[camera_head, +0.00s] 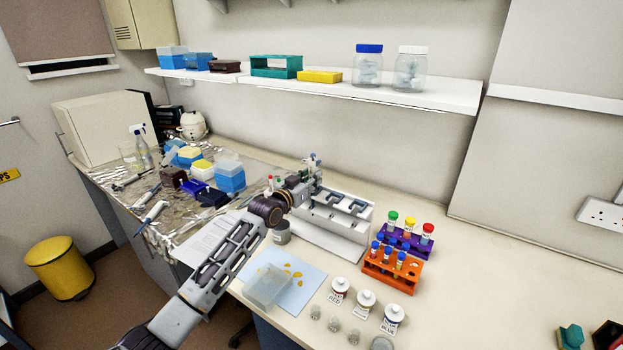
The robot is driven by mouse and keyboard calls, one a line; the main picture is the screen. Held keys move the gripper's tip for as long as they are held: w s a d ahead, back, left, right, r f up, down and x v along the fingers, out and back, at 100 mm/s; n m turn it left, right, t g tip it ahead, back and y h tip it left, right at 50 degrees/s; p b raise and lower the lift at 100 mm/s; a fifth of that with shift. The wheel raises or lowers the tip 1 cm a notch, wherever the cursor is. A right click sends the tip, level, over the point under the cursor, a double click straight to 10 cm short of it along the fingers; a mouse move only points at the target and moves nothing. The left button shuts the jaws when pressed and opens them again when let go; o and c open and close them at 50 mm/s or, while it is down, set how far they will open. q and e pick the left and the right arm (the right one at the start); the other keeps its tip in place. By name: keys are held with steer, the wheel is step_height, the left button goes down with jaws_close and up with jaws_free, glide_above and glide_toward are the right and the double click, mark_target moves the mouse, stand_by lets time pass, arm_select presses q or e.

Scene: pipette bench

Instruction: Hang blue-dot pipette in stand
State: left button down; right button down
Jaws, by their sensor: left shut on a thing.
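The white pipette stand (326,219) is on the bench at the middle, with grey slots along its top. My left gripper (308,178) is at the stand's far left end, shut on a pipette (314,162) whose small top shows above the fingers. My wrist and the fingers hide most of this pipette, and its dot cannot be made out. I cannot tell whether it touches the stand. Other pipettes (155,212) lie on the foil at the left. My right gripper is not in view.
Orange (391,273) and purple (412,244) tube racks stand right of the stand. A clear box (267,286) on a blue sheet and several labelled bottles (365,302) are in front. Tip boxes (230,177) crowd the foil. The right bench is mostly clear.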

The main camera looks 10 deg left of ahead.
arm_select(q)
steer(key=shift+f, duration=0.15)
steer(key=c, duration=1.1)
jaws_free()
steer(key=shift+s, duration=0.2)
steer(key=shift+v, duration=5.8)
steer(key=shift+s+a, duration=0.1)
